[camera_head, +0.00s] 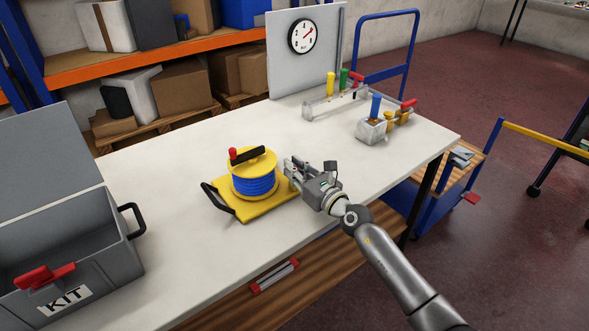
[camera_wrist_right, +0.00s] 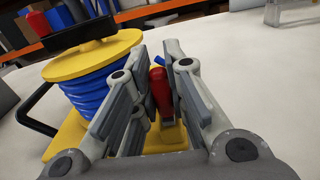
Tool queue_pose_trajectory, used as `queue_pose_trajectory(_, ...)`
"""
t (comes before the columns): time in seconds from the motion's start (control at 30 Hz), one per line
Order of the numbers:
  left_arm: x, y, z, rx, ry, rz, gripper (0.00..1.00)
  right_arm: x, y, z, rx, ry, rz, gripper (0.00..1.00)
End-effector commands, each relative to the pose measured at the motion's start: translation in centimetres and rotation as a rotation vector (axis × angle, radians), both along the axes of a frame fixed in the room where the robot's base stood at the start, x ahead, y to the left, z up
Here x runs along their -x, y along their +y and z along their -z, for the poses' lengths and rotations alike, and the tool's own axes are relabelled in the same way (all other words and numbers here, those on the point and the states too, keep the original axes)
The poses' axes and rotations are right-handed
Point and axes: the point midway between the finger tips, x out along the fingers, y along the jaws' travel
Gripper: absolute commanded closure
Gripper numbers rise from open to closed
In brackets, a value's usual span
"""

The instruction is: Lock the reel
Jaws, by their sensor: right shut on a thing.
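The reel (camera_head: 254,182) stands on the table, with blue cable wound between yellow flanges. It has a black crank with a red knob (camera_head: 233,153) on top. Its yellow base plate (camera_head: 255,210) has a black carry handle (camera_head: 213,199) at the left. My right gripper (camera_head: 289,168) is low at the reel's right side. In the right wrist view, the fingers (camera_wrist_right: 150,90) are shut on a red-ended lever (camera_wrist_right: 160,92) beside the reel. The lever stands up by the yellow base; the fingers partly hide it. My left gripper is not in view.
A grey KIT box (camera_head: 68,235) with an open lid and red latch stands at the left. A rack (camera_head: 335,102) with colored handles and a metal block (camera_head: 371,131) stand at the back right, before a panel with a gauge (camera_head: 302,36). The table front is clear.

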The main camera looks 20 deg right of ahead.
Motion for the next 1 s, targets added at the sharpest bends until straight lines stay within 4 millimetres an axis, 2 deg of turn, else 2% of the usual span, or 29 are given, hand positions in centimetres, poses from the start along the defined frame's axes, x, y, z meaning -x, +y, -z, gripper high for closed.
queue_pose_trajectory(0.27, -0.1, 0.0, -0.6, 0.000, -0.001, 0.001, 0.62, -0.2, -0.7, 0.0, -0.152, 0.058, 0.001, 1.00)
queue_pose_trajectory(0.7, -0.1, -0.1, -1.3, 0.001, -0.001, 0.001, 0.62, -0.8, -2.1, 0.7, -0.520, 0.192, 0.001, 1.00)
queue_pose_trajectory(1.0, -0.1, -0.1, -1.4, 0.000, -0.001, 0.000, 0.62, -1.0, -2.8, 1.3, -0.703, 0.258, 0.001, 1.00)
